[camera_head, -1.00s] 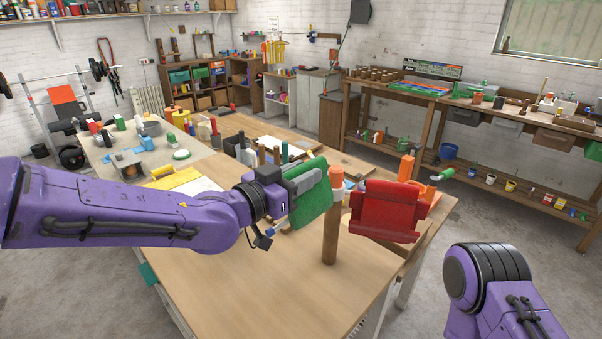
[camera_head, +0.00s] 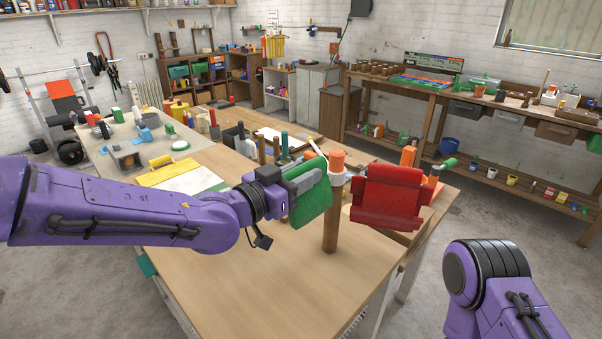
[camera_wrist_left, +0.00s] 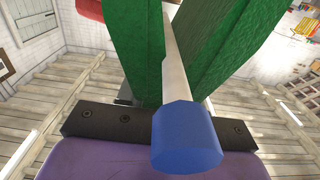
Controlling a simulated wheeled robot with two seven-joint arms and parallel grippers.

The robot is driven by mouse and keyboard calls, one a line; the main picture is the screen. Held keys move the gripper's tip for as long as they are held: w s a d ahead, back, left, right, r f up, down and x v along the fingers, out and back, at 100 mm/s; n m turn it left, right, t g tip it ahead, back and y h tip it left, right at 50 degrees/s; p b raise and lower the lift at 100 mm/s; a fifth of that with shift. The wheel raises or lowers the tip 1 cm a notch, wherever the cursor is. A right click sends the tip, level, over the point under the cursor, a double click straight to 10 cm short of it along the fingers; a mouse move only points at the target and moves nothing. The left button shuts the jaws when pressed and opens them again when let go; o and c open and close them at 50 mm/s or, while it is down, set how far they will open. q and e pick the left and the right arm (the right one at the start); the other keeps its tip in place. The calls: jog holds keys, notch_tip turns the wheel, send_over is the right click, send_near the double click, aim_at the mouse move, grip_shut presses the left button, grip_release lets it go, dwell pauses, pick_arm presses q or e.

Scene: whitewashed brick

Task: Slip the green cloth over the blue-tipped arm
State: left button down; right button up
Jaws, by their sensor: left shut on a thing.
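My left gripper (camera_head: 308,179) is shut on the green cloth (camera_head: 312,206), which hangs from it just left of the orange-capped wooden post (camera_head: 331,215). In the left wrist view, the blue tip (camera_wrist_left: 187,138) is close to the camera, in front of my gripper's dark bar. Its pale rod (camera_wrist_left: 174,78) runs away between two hanging sides of the green cloth (camera_wrist_left: 137,45). I cannot tell whether the cloth closes fully around the rod. The blue-tipped arm is hidden in the head view. My right gripper is out of view; only its purple arm shows.
A red cloth (camera_head: 388,198) hangs right of the post. A green-tipped arm (camera_head: 446,166) is behind it. The tabletop (camera_head: 265,272) in front is bare. Tools and a yellow-and-white panel (camera_head: 176,172) fill the back left.

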pick_arm(q)
jog(key=shift+f+b, duration=0.6)
jog(key=shift+f, duration=0.3)
jog(key=c, duration=0.6)
grip_release()
jog(key=shift+c, duration=0.2)
jog(key=shift+s+a, duration=0.2)
jog(key=shift+a, duration=0.05)
jog(key=b+v, duration=0.2)
jog(key=v, duration=0.8)
jog(key=shift+d+r, duration=0.1)
jog(key=shift+r, duration=0.05)
